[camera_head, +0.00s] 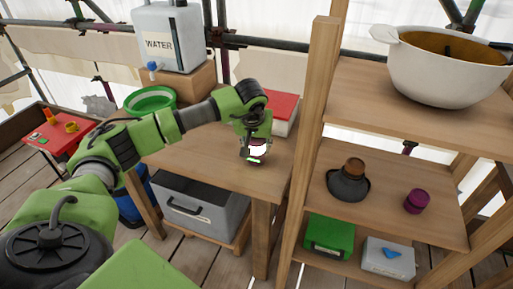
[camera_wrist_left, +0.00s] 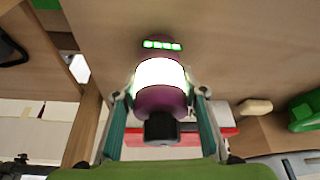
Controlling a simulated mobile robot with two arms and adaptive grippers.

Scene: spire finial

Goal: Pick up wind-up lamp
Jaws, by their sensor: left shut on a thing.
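The wind-up lamp (camera_head: 258,149) has a bright white glowing band. In the left wrist view the lamp (camera_wrist_left: 161,74) shows a purple body, a row of small green lights at one end and a dark knob at the other. My left gripper (camera_head: 254,146) is shut on it, with one finger on each side of the body, as the left wrist view (camera_wrist_left: 160,108) shows. The lamp is over the wooden table (camera_head: 213,160), near its right end. I cannot tell whether it touches the tabletop. My right gripper is not in view.
A red-topped box (camera_head: 281,111) lies just behind the gripper. A green bowl (camera_head: 150,101) and a water tank (camera_head: 169,37) stand farther left. A wooden shelf post (camera_head: 312,130) rises close on the right. The shelves hold a large pot (camera_head: 447,73) and a purple object (camera_head: 417,201).

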